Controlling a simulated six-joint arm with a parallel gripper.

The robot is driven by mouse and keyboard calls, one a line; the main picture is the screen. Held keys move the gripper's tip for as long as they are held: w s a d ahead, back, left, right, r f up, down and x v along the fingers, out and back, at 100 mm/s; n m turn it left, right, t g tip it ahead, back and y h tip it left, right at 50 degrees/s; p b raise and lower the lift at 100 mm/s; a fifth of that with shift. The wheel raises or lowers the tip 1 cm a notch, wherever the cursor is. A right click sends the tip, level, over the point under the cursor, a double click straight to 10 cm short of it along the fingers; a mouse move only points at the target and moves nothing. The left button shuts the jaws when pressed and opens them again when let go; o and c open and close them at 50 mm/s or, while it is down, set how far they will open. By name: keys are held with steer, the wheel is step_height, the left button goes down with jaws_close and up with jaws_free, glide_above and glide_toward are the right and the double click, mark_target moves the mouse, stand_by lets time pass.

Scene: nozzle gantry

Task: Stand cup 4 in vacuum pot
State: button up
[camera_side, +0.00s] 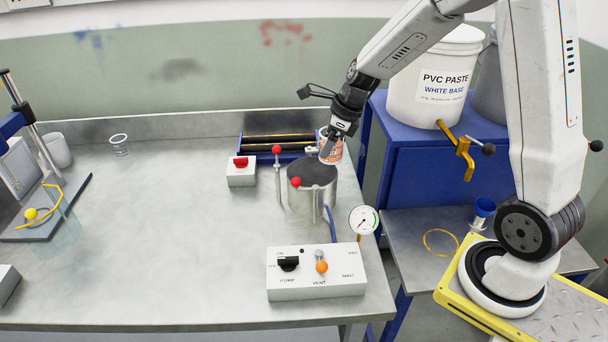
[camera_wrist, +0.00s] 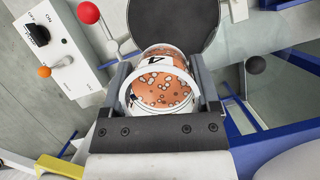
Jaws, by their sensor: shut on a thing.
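Cup 4 (camera_side: 331,151) is a clear cup with orange, bubbly contents, held in my gripper (camera_side: 336,140). In the wrist view the cup (camera_wrist: 161,86) shows a black 4 on a white label, and the jaws of my gripper (camera_wrist: 163,75) close on it from both sides. The vacuum pot (camera_side: 312,196) is a grey metal cylinder with a dark round top. The cup is over or just behind the pot's far right edge; its exact height above it is unclear. In the wrist view the dark disc (camera_wrist: 172,22) lies beyond the cup; I cannot tell whether it is a lid or the inside.
Red-knobbed posts (camera_side: 277,151) stand at the pot's left and front. A gauge (camera_side: 363,220) and a pump and vent box (camera_side: 316,272) are in front. A blue rack (camera_side: 275,146) is behind.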

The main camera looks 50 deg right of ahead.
steer(key=w+f+m, duration=0.1)
steer(key=w+f, duration=0.4)
steer(key=shift+a+m+t, duration=0.3)
steer(key=shift+a+m, duration=0.05)
steer(key=shift+m, duration=0.05)
steer(key=shift+f+h, duration=0.1)
steer(key=shift+h, duration=0.2)
steer(key=shift+f, duration=3.05)
steer(key=shift+f, duration=1.85)
steer(key=shift+f, duration=0.15)
